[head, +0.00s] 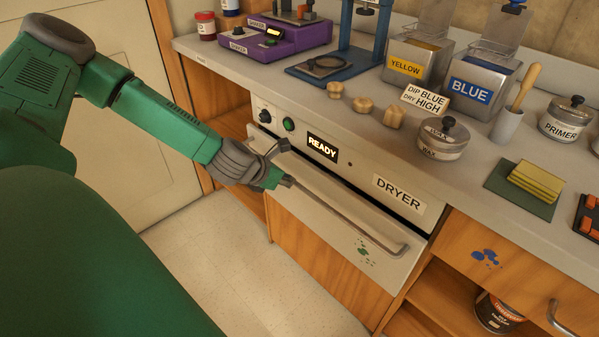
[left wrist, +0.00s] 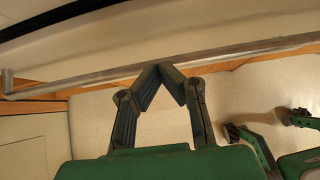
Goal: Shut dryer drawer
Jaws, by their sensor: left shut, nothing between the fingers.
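The dryer drawer (head: 335,232) is a pale front panel under the dryer's control strip (head: 288,125), with a long metal bar handle (head: 350,218). A dark gap runs along the drawer's top edge; how far it stands out is hard to tell. My left gripper (head: 284,181) is at the left end of the handle, shut and empty. In the left wrist view its fingertips (left wrist: 160,66) meet in a point close to the handle bar (left wrist: 225,55). I cannot tell whether they touch it.
The counter above holds a purple device (head: 265,42), wooden knobs (head: 363,105), a wax tin (head: 443,142) and dip tanks (head: 480,85). A wooden drawer (head: 500,258) is at right. The floor (head: 230,262) in front is clear. The display (head: 322,148) reads READY.

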